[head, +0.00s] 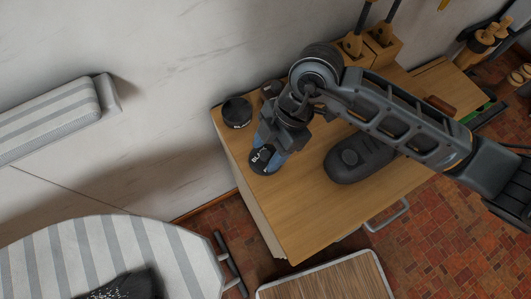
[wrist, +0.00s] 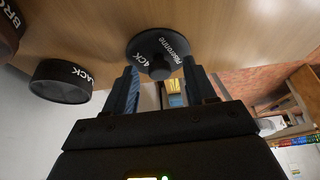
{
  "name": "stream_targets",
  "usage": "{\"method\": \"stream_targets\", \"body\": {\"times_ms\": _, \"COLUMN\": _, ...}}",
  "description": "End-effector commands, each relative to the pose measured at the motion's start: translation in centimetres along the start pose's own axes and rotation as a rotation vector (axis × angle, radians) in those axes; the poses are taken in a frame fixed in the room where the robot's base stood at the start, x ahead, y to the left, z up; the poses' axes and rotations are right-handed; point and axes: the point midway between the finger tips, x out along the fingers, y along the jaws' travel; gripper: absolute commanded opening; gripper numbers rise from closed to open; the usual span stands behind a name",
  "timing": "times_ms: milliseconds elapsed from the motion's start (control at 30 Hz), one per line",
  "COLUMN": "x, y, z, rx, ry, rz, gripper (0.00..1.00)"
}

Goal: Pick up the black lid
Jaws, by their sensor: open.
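The black lid (head: 262,161) is a round disc with pale lettering, near the left edge of the wooden cabinet top (head: 300,215). In the wrist view the black lid (wrist: 157,45) shows a small central knob facing my gripper. My gripper (wrist: 161,75) is open and empty, with its two fingers on either side of the knob; I cannot tell whether they touch the lid. In the head view my gripper (head: 267,157) is over the lid and partly hides it.
A black canister (head: 236,112) stands just behind the lid, and another dark round one (head: 270,89) is beside it. A dark grey rounded object (head: 358,158) lies to the right. Wooden blocks (head: 372,46) stand by the wall. The cabinet top's front is clear.

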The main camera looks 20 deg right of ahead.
Motion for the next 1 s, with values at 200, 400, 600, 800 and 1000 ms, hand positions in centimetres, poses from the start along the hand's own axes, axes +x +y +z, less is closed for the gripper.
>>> {"method": "stream_targets", "body": {"times_ms": 200, "x": 0.36, "y": -0.01, "z": 0.02, "rx": 0.001, "ry": 0.000, "rz": 0.000, "gripper": 0.55}}
{"method": "stream_targets", "body": {"times_ms": 400, "x": 0.33, "y": 0.00, "z": 0.02, "rx": 0.000, "ry": 0.000, "rz": 0.000, "gripper": 0.42}}
{"method": "stream_targets", "body": {"times_ms": 600, "x": 0.31, "y": 0.00, "z": 0.03, "rx": 0.000, "ry": 0.000, "rz": 0.000, "gripper": 0.23}}
{"method": "stream_targets", "body": {"times_ms": 800, "x": 0.31, "y": 0.00, "z": 0.03, "rx": 0.000, "ry": 0.000, "rz": 0.000, "gripper": 0.04}}
{"method": "stream_targets", "body": {"times_ms": 1000, "x": 0.30, "y": 0.00, "z": 0.03, "rx": 0.000, "ry": 0.000, "rz": 0.000, "gripper": 0.00}}
